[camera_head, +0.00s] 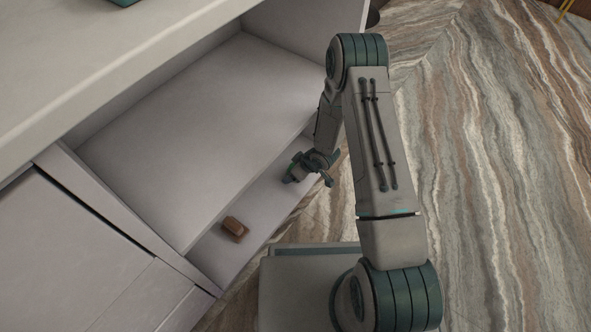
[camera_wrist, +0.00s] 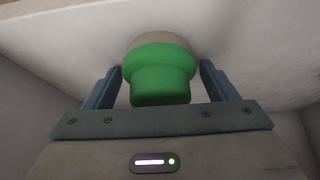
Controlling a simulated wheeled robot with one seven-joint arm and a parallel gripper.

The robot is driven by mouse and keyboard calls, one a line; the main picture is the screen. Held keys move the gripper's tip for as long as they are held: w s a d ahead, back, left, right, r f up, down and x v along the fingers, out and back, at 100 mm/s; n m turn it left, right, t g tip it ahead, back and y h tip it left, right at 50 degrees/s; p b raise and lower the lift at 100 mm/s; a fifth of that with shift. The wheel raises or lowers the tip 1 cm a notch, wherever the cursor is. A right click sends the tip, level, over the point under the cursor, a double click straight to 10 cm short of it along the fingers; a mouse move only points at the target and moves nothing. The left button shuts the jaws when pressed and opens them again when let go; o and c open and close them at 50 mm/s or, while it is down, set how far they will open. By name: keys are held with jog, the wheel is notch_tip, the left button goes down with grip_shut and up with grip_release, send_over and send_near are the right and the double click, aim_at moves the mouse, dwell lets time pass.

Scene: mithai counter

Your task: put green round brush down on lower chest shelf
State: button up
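The green round brush (camera_wrist: 160,75) is between the two fingers of my gripper in the wrist view. Its green body faces the camera and a pale part shows at its far end. Whether the brush touches the shelf is not clear.
A small brown block (camera_head: 235,229) lies on the lower shelf, to the left of and nearer than my gripper. The wide upper shelf (camera_head: 180,130) is bare. The chest top (camera_head: 100,60) overhangs at the left. Striped floor (camera_head: 490,150) lies open at the right.

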jog(key=shift+r, duration=0.25)
jog(key=p+v, duration=0.5)
jog(key=v, duration=0.6)
jog(key=shift+s+d+r, duration=0.15)
jog(key=shift+s+r, duration=0.05)
jog(key=shift+r, duration=0.15)
